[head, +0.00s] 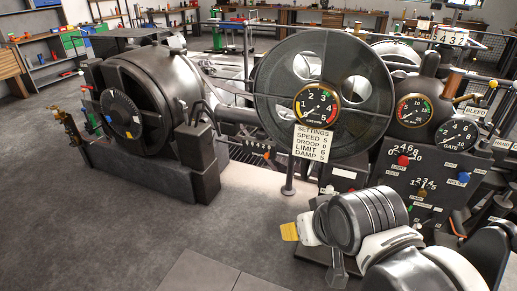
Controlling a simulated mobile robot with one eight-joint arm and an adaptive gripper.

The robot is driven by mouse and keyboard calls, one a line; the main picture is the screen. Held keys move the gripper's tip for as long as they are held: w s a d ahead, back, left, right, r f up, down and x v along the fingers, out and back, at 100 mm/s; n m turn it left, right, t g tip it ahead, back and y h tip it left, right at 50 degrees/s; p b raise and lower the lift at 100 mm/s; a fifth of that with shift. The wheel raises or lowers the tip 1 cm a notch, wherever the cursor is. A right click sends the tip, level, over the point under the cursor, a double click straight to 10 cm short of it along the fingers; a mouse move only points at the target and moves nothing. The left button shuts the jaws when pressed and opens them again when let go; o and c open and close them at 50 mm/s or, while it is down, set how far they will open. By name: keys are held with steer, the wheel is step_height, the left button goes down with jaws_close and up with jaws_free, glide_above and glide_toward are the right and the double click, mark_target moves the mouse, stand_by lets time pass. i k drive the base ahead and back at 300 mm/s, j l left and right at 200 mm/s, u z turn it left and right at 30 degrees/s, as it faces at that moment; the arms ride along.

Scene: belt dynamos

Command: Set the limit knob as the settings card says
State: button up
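The settings card (313,143) hangs below a round gauge in front of the large wheel. It reads SPEED 5, DROOP 0, LIMIT 6, DAMP 5. The dark control panel (394,184) at the right carries a red knob (403,160), a blue knob (463,179) and a small brownish knob (423,193), with numbered scales. Their name labels are too small to read, so I cannot tell which is the limit knob. My gripper (297,231), with a yellow tip, is at the lower middle, left of and below the panel and apart from the knobs. Its finger opening cannot be made out.
A large spoked wheel (274,91) stands behind the card. A dark machine (137,87) on a plinth stands at the left. Gauges (414,111) and a GATE dial (456,135) sit above the panel. The grey floor (120,230) at the lower left is clear.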

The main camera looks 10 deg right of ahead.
mark_target(403, 160)
steer(key=z, duration=1.55)
